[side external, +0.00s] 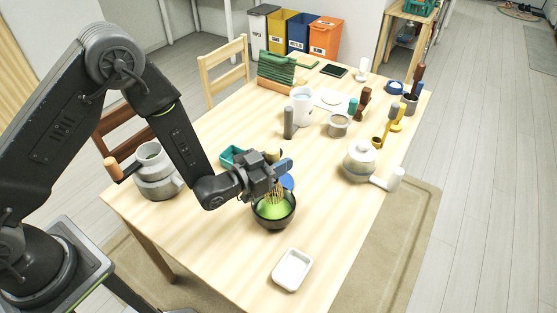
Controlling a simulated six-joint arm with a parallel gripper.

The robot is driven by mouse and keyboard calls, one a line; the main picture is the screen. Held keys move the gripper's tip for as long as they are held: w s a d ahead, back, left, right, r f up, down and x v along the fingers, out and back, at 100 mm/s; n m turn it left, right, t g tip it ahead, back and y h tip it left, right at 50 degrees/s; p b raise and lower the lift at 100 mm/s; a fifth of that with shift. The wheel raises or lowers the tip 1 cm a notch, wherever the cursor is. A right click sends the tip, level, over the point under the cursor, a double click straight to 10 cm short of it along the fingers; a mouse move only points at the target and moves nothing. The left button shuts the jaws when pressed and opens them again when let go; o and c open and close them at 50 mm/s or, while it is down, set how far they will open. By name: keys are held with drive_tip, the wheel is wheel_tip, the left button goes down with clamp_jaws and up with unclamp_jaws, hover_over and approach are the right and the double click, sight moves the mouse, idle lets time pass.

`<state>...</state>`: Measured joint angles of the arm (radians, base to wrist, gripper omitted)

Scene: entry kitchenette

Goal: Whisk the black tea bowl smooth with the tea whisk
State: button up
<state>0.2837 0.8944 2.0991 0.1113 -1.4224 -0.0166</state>
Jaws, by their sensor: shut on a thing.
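The black tea bowl (273,222) stands upright near the front of the wooden table, with bright green tea inside. The tea whisk (276,196) has pale bamboo tines that point down into the bowl; their tips seem to reach the tea. My gripper (276,172) is above the bowl and shut on the whisk's handle, which its fingers mostly hide. I cannot tell whether the whisk touches the bowl's wall.
A white dish (292,270) lies in front of the bowl. A grey pot (157,172) stands to the left, a teal tray (233,156) behind my gripper, and a white teapot (360,161) to the right. Several cups and utensils fill the far side; the front right table is clear.

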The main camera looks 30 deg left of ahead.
sight(278, 147)
drive_tip(key=shift+r, duration=2.25)
